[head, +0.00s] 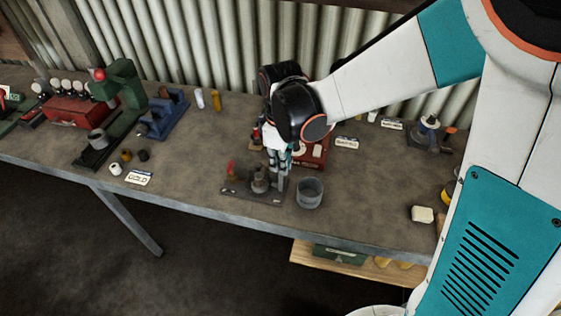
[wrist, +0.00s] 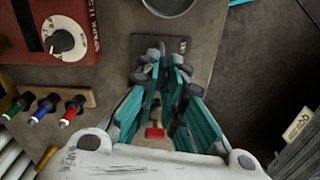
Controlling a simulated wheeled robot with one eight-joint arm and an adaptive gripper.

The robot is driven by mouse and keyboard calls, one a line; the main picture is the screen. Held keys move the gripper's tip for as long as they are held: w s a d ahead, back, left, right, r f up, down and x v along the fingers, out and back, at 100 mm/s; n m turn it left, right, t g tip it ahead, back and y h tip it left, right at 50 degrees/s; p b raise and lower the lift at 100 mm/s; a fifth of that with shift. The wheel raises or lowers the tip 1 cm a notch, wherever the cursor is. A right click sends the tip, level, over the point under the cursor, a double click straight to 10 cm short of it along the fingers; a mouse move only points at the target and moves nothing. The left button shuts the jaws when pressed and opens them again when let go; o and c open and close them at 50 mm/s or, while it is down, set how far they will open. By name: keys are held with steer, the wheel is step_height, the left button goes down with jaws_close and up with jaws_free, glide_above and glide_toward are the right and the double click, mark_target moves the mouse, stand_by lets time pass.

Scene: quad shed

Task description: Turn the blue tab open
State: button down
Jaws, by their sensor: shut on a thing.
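A small fixture on a dark flat base plate (head: 236,191) stands near the bench's front edge, with a grey round body (head: 260,182) and an upright red tab (head: 230,169) at its left end. My gripper (head: 278,180) points down at the right part of this fixture. In the wrist view, my gripper (wrist: 160,82) has its fingers close together over the base plate (wrist: 182,47), and the red tab (wrist: 155,133) shows between them. The jaws are shut at the place of the blue tab, which the fingers hide.
A grey bucket (head: 309,193) stands just right of the fixture. A red box with a dial (wrist: 68,40) and a rack with green, blue and red-handled tools (wrist: 43,108) are close by. A green press (head: 121,88) and blue vise (head: 167,112) stand left. The bench between is mostly clear.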

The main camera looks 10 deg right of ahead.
steer(key=m, duration=0.7)
steer(key=shift+b, duration=0.3)
steer(key=m, duration=0.6)
steer(key=shift+m, duration=0.4)
steer(key=c, duration=1.7)
jaws_free()
